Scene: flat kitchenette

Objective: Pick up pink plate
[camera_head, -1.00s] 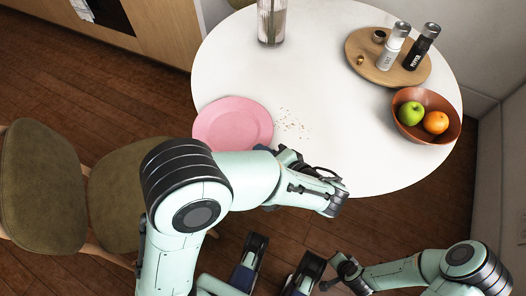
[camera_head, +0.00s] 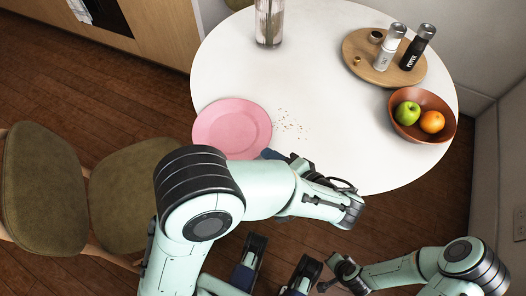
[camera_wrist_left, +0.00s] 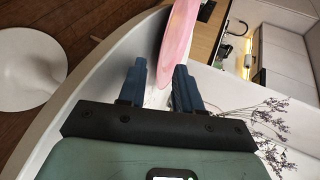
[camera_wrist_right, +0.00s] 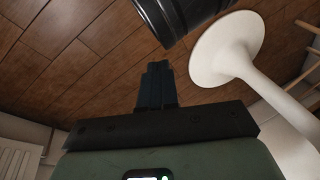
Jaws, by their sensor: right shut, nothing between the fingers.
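The pink plate (camera_head: 231,127) lies flat on the left part of the white round table (camera_head: 320,85). My left arm crosses in front of the plate's near edge. My left gripper (camera_head: 271,155) is at the plate's near right edge, partly hidden behind its own wrist. In the left wrist view the left gripper (camera_wrist_left: 160,66) is open, and the plate (camera_wrist_left: 178,40) shows edge-on, its near end between the fingertips. No clear contact shows. My right gripper (camera_wrist_right: 156,66) is shut and empty, low and away from the table.
A glass vase (camera_head: 269,25) stands at the back. A wooden tray (camera_head: 359,69) with shakers and a fruit bowl (camera_head: 438,103) are on the right. A chair (camera_head: 125,190) stands at the left. The table's middle is clear.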

